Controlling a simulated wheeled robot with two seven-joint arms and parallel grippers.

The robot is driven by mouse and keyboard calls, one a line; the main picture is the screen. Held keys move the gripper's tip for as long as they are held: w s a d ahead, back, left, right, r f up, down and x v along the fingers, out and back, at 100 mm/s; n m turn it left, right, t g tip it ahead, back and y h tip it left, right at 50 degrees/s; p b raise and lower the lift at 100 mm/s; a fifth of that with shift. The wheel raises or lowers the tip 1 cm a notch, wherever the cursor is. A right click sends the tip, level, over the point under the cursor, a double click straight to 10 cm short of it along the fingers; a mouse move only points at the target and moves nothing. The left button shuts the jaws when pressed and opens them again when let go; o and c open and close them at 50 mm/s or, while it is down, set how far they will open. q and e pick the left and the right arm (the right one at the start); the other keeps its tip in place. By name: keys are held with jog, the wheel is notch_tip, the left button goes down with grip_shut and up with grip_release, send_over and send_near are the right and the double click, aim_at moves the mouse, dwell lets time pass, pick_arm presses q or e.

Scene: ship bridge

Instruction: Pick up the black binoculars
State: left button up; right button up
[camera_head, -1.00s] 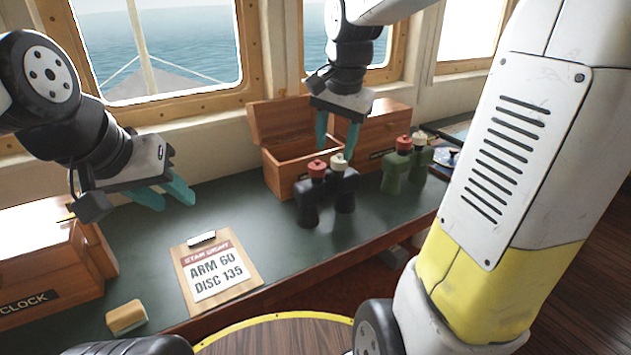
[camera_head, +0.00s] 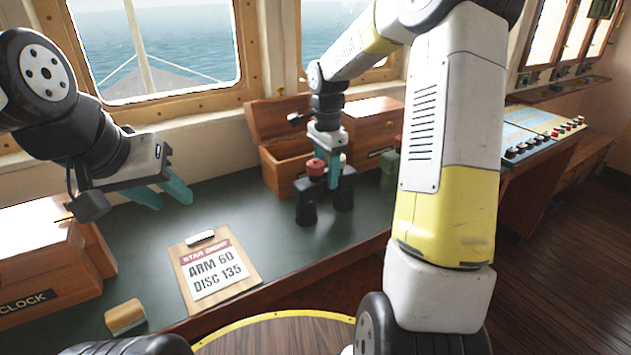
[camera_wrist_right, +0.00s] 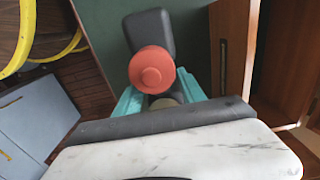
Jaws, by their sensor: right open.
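The black binoculars (camera_head: 306,206) stand upright on the green desk, with a red cap on one barrel; the other cap is pale and mostly hidden by my gripper. My right gripper (camera_head: 327,174) points down at the middle of the binoculars. In the right wrist view my gripper (camera_wrist_right: 158,98) is open, its teal fingers on either side of the binoculars (camera_wrist_right: 150,32), with the red cap (camera_wrist_right: 152,68) in front. I cannot tell whether the fingers touch them. My left gripper (camera_head: 163,194) is open and empty above the desk at left.
Green binoculars (camera_head: 389,168) stand to the right, partly hidden by my right arm. An open wooden box (camera_head: 283,170) is close behind the black pair. A clipboard (camera_head: 213,275), a small wooden-backed block (camera_head: 125,317) and a clock box (camera_head: 45,270) are at left.

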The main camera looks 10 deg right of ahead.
jog(key=shift+f, duration=0.85)
grip_shut()
jog(key=shift+w+r, duration=0.1)
dwell(0.6)
